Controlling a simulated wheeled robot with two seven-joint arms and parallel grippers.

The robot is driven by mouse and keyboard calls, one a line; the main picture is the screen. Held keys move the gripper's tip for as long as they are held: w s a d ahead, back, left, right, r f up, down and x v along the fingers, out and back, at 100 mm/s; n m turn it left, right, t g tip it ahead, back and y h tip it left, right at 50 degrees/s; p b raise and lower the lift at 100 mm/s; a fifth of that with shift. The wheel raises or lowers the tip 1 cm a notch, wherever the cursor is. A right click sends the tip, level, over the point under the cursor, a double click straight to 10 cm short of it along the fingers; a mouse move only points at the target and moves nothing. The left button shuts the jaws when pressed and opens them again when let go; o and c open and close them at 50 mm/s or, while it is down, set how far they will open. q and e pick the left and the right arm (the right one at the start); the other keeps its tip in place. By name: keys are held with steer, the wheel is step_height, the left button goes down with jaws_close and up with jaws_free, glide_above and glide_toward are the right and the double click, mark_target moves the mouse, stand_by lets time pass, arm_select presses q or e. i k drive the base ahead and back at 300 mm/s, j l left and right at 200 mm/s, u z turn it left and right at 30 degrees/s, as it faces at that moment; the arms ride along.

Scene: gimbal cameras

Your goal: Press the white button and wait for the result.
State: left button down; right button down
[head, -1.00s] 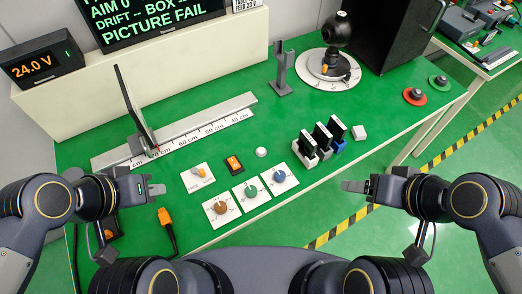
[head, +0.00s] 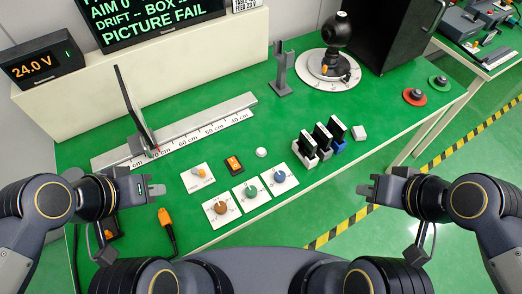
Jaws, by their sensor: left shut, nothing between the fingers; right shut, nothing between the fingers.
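A small round white button (head: 261,152) sits on the green bench top, just right of an orange-and-black switch (head: 233,164). Nothing touches or covers it. My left gripper (head: 156,184) is shut and empty, left of the button and nearer to me. My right gripper (head: 363,190) is shut and empty, to the right beyond the bench's front edge. A screen (head: 150,20) at the back shows green text with "AIM 0", "DRIFT -- BOX" and "PICTURE FAIL"; its top is cut off.
Three knob plates with brown (head: 221,208), green (head: 251,190) and blue (head: 279,177) knobs lie in front of the button. A ruled rail (head: 200,128) lies behind. A meter (head: 38,62) reads 24.0 V.

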mark_target(261, 151)
steer(key=k+j+u, duration=0.15)
steer(key=u, duration=0.3)
steer(key=k+j+u, duration=0.15)
steer(key=u, duration=0.25)
steer(key=j, duration=0.1)
